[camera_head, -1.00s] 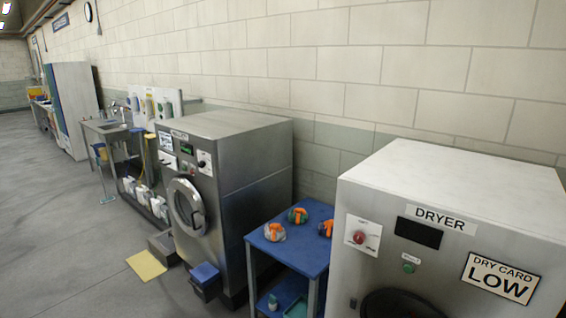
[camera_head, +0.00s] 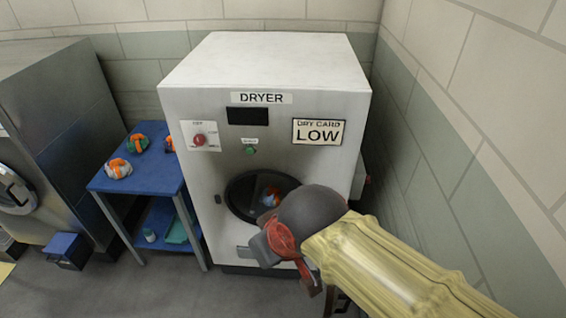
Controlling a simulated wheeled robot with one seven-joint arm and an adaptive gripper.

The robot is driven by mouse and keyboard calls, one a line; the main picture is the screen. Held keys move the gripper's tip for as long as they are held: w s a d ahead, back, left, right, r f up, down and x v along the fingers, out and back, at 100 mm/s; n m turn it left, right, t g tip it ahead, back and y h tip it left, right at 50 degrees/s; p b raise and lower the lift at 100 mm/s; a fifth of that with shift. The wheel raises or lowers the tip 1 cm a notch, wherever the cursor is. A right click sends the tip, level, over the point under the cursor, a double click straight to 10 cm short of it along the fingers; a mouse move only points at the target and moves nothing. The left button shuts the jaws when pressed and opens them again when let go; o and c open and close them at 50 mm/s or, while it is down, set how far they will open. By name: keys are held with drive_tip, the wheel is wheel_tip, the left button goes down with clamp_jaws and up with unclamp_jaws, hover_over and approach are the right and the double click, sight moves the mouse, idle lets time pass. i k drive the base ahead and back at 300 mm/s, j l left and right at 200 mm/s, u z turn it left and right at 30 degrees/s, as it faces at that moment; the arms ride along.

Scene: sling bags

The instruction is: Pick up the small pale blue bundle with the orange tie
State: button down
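A small pale bundle with an orange tie (camera_head: 118,169) sits at the front left of the blue table (camera_head: 152,178); its pale cloth looks whitish blue. A green bundle with an orange tie (camera_head: 138,144) sits behind it. A darker bundle with orange (camera_head: 170,143) is partly hidden by the dryer. Something pale blue and orange (camera_head: 270,196) shows in the dryer's round dark opening, partly hidden by my arm. My gripper (camera_head: 288,272), dark grey and red, hangs in front of the dryer, right of the table and apart from the bundles. Its finger opening is unclear.
The white dryer (camera_head: 262,68) stands right of the table, with a wall close on its right. A steel washer (camera_head: 60,140) stands at the left. The table's lower shelf holds a small bottle (camera_head: 150,235) and a teal item (camera_head: 180,229). Floor is clear in front.

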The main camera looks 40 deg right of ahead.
sight(271, 196)
drive_tip(key=i+j+z, duration=0.15)
drive_tip(key=i+z, duration=0.3)
drive_tip(key=i+j+z, duration=0.2)
drive_tip(key=z, duration=0.2)
drive_tip(key=i+j+z, duration=0.2)
drive_tip(key=j+z, duration=0.25)
